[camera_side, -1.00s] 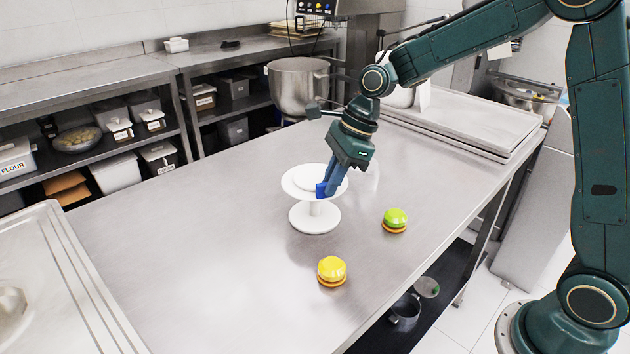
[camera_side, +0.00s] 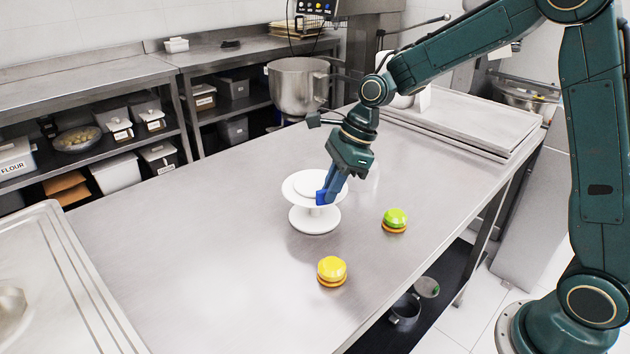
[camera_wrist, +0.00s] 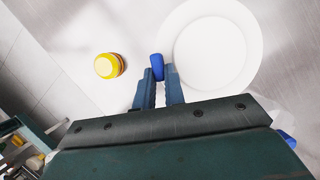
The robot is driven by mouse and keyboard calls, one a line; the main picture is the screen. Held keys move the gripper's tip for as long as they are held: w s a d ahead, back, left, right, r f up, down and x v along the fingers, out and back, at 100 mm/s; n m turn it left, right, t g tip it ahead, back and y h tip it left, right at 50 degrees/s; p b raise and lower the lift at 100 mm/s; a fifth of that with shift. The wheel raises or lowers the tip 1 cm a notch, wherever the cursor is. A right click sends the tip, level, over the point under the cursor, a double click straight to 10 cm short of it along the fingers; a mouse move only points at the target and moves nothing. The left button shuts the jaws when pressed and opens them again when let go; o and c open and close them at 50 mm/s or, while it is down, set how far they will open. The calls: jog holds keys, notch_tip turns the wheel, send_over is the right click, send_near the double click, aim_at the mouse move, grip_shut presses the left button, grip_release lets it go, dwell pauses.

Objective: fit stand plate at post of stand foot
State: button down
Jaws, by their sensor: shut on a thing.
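The stand plate (camera_side: 300,188) is a white round disc with a raised inner ring, held roughly level over the stand foot. The white stand foot (camera_side: 314,224) stands on the steel table; its short post is mostly hidden under the plate. My gripper (camera_side: 322,197) is shut on the plate's right, near rim with its blue fingertips. In the wrist view, the plate (camera_wrist: 212,48) lies right of my blue fingertips (camera_wrist: 157,68) and hides the foot. I cannot tell whether the plate touches the post.
A green-topped macaron-like stack (camera_side: 395,220) and a yellow one (camera_side: 332,271) stand on the table (camera_side: 200,250) to the right and in front. A steel mixing bowl (camera_side: 298,88) is behind. Flat trays (camera_side: 470,120) lie at the back right. The table's left and middle are clear.

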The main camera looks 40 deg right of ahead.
jog(key=shift+f, duration=0.95)
jog(key=c, duration=1.4)
grip_release()
jog(key=v, duration=1.4)
